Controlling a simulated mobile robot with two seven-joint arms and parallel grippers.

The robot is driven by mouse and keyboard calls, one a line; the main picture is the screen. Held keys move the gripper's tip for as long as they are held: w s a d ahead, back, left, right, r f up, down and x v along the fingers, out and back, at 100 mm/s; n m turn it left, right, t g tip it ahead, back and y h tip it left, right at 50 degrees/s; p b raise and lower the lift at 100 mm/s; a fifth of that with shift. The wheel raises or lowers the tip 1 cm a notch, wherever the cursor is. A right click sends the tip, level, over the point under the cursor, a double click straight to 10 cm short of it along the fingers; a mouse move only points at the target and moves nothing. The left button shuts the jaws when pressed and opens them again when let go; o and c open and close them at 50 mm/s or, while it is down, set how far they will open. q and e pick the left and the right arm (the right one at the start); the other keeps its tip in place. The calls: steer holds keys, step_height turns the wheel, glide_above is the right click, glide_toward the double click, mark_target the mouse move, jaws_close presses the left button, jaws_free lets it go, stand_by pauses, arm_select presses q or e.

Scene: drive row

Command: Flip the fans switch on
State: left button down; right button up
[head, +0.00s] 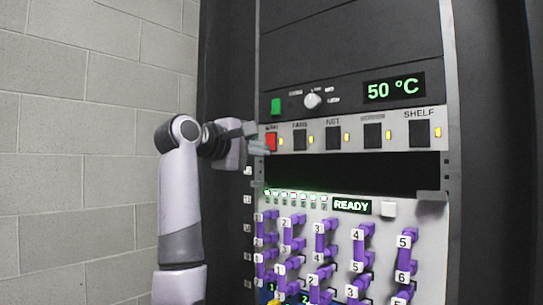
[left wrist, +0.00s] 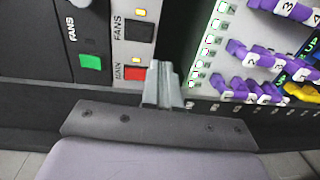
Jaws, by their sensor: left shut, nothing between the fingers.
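The FANS switch is a black rocker (head: 300,139) in the row of labelled switches on the rack panel; it also shows in the left wrist view (left wrist: 139,31). An amber light is lit beside it. The red MAIN switch (head: 271,141) is just left of it, and it shows nearer my fingers in the left wrist view (left wrist: 133,73). My left gripper (head: 262,146) is shut and empty at the panel's left edge, beside the MAIN switch; its fingers also show in the left wrist view (left wrist: 163,85). I cannot tell whether they touch the panel. My right gripper is out of view.
More black rockers, NET (head: 333,136) and SHELF (head: 419,133), continue the row rightward. Above are a green square (head: 276,105), a round knob (head: 312,101) and a 50 °C display (head: 394,89). Below are a dark recess and several purple numbered plugs (head: 320,235). A block wall stands left.

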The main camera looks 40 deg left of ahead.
arm_select(q)
steer(key=shift+s+f, duration=0.2)
steer(key=shift+s, duration=0.9)
steer(key=d+f+m+g+y, duration=0.1)
steer(key=d+f+m+g, duration=0.25)
steer(key=f, duration=1.45)
steer(key=d+f+m+g+y, duration=0.1)
steer(key=d+f+m+g, duration=0.25)
steer(key=f, duration=1.35)
steer(key=s+d+f+m+g, duration=0.2)
steer(key=s+d+f+m, duration=0.1)
steer(key=s+f, duration=0.55)
steer(key=s+d+f+m+g, duration=0.1)
steer(key=s+d+f+m, duration=0.3)
steer(key=f, duration=0.7)
steer(key=s+d+f+m+g, duration=0.2)
steer(key=s+f+m, duration=0.15)
steer(key=s, duration=0.65)
steer(key=s+d+f+m+g, duration=0.15)
steer(key=s+f, duration=0.25)
steer(key=s, duration=0.6)
steer(key=w+d+f+t+h+p, duration=0.1)
steer(key=w+d+f+t+h, duration=0.1)
steer(key=w+f+t, duration=0.4)
steer(key=shift+w+d+f+t+h+p, duration=0.25)
steer(key=shift+w+f+t+h+p, duration=0.15)
steer(key=shift+f, duration=0.1)
